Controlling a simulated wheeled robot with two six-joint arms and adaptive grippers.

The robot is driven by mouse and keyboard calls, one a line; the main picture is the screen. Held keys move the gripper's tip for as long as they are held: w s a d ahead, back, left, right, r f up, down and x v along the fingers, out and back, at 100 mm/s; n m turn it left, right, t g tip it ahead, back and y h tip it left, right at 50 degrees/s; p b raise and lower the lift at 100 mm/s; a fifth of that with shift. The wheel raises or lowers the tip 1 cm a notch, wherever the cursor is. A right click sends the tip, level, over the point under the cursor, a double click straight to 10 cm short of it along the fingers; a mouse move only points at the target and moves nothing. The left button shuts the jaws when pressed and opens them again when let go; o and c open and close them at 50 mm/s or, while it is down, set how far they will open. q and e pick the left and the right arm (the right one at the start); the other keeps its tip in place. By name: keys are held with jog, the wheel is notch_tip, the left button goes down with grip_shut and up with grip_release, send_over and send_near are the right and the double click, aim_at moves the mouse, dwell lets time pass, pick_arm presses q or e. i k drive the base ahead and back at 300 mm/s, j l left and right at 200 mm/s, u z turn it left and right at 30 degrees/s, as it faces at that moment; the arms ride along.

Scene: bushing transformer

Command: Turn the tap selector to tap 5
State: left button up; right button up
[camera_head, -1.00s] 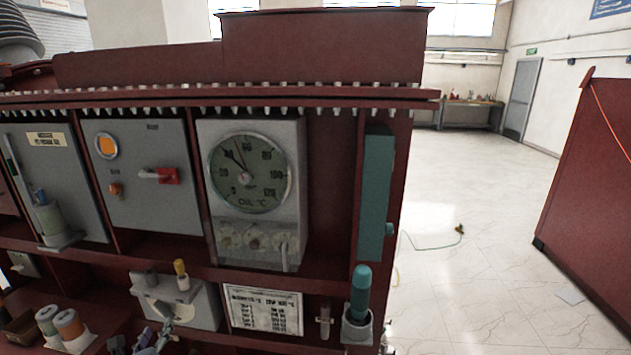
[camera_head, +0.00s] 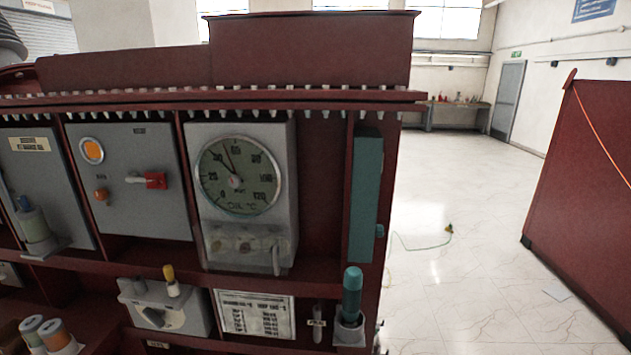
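A grey box (camera_head: 185,311) sits on the lower ledge of the dark red transformer. A dark pointer-like knob (camera_head: 154,316) lies on its pale front face, and a yellow-topped pin (camera_head: 170,279) stands on top. It may be the tap selector, but tap numbers are too small to read. A white placard (camera_head: 256,314) with rows of unreadable text is mounted to its right. Above, a grey panel (camera_head: 158,215) carries a red switch (camera_head: 155,180) with a pale lever pointing left. Neither of my grippers is in view.
A round oil gauge (camera_head: 238,176) is on the cabinet. A teal-capped post (camera_head: 352,292) stands at the lower right corner, below a teal vertical panel (camera_head: 365,200). Open floor (camera_head: 450,290) lies to the right, bounded by another dark red body (camera_head: 590,190).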

aim_at(155, 314)
jog(key=u, duration=1.25)
